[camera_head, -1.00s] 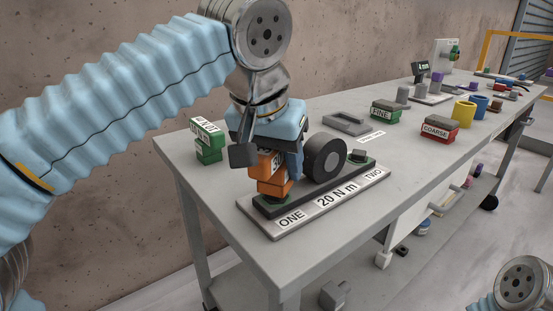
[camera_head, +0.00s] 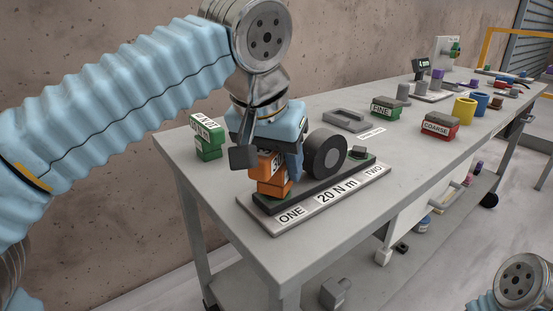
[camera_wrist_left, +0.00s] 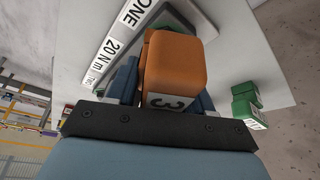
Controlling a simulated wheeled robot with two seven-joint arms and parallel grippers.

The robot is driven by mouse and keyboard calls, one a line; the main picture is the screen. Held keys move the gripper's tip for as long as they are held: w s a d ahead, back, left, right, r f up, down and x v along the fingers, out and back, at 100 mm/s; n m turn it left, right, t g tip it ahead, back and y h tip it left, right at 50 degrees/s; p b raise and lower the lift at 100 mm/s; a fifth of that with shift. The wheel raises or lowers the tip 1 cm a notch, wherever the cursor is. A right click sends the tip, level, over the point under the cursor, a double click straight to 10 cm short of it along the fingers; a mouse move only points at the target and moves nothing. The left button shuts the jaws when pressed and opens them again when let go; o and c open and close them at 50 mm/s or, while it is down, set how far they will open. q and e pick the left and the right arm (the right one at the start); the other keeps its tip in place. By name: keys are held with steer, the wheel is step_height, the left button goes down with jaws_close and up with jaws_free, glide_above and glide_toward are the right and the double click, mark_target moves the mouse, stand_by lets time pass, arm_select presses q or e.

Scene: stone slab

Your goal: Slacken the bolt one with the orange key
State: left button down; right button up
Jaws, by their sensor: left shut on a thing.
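The orange key (camera_head: 271,184) stands at the ONE end of the bolt plate (camera_head: 283,233), which is labelled ONE, 20 N m and TWO. My left gripper (camera_head: 274,158) is shut on the key from above. The left wrist view shows the orange key (camera_wrist_left: 174,70) between the blue fingers. Bolt one is hidden beneath the key. The key's lower part reaches the dark bar (camera_head: 315,191) on the plate; I cannot tell how well it is seated. A dark round wheel-like part (camera_head: 326,154) stands beside the gripper on the bar. My right gripper is not in view.
A green labelled key-like block (camera_head: 208,139) stands at the table's left back. A grey tray (camera_head: 346,122), green FINE block (camera_head: 385,108), red COARSE block (camera_head: 439,125) and yellow cup (camera_head: 465,108) stand farther right. The table (camera_head: 215,190) is clear left of the plate.

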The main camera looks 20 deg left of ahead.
arm_select(q)
steer(key=shift+f, duration=0.4)
steer(key=n+y+p, duration=0.1)
steer(key=n, duration=0.2)
steer(key=shift+r, duration=0.15)
steer(key=n+y+p, duration=0.1)
steer(key=n, duration=0.2)
steer(key=n+y+p, duration=0.1)
steer(key=n+p, duration=0.1)
steer(key=n, duration=0.1)
steer(key=shift+a+g, duration=0.15)
steer(key=shift+g, duration=0.25)
steer(key=n+y, duration=0.1)
steer(key=n, duration=0.2)
steer(key=shift+g, duration=0.4)
steer(key=shift+s+r, duration=0.1)
steer(key=shift+r, duration=1.5)
